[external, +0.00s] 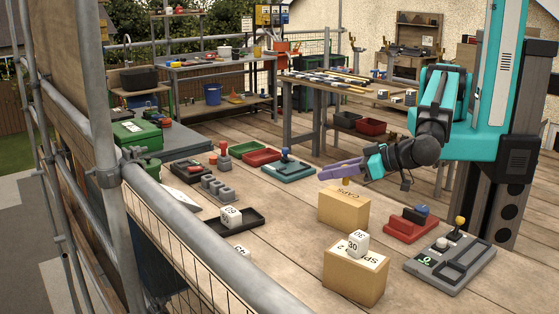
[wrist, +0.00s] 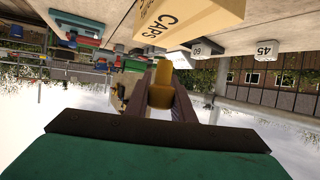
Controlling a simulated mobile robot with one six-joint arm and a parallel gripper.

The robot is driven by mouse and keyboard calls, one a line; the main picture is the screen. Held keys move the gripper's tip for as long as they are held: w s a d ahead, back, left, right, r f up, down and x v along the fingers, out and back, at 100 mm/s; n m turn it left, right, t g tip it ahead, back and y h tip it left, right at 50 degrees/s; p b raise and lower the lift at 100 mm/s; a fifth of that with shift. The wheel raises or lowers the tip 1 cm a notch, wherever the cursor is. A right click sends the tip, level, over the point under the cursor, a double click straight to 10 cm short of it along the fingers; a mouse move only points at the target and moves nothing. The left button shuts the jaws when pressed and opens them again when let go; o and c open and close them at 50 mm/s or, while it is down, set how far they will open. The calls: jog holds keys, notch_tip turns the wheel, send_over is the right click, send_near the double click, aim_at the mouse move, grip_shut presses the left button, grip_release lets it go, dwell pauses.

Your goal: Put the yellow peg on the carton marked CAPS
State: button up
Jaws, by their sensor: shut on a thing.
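The carton marked CAPS (external: 342,212) stands on the wooden deck in the middle of the external view. It also shows at the top of the wrist view (wrist: 205,18), which looks upside down. My gripper (external: 343,170), with purple fingers, is over this carton. It is shut on the yellow peg (wrist: 161,88), which sits between the fingers in the wrist view. In the external view the lower end of the peg (external: 346,182) shows just under the fingers, close to the carton's top. I cannot tell whether it touches.
A second carton (external: 355,280) bears a white numbered cube (external: 358,243) in front. To the right are a red block (external: 411,226) and a grey control box (external: 449,262) with a yellow-knobbed stick. A black tray (external: 236,227) with a cube lies left.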

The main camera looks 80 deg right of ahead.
aim_at(331, 193)
jog(key=shift+f+p, duration=0.4)
jog(key=shift+f, duration=1)
jog(key=shift+f, duration=0.15)
jog(key=o, duration=1)
jog(key=shift+r, duration=0.25)
jog(key=b+v, duration=0.4)
jog(key=v, duration=0.7)
jog(key=shift+a+f+b, duration=0.1)
jog(key=shift+b, duration=0.2)
jog(key=shift+s+a+r, duration=0.1)
jog(key=shift+s+r, duration=0.2)
jog(key=shift+s, duration=0.1)
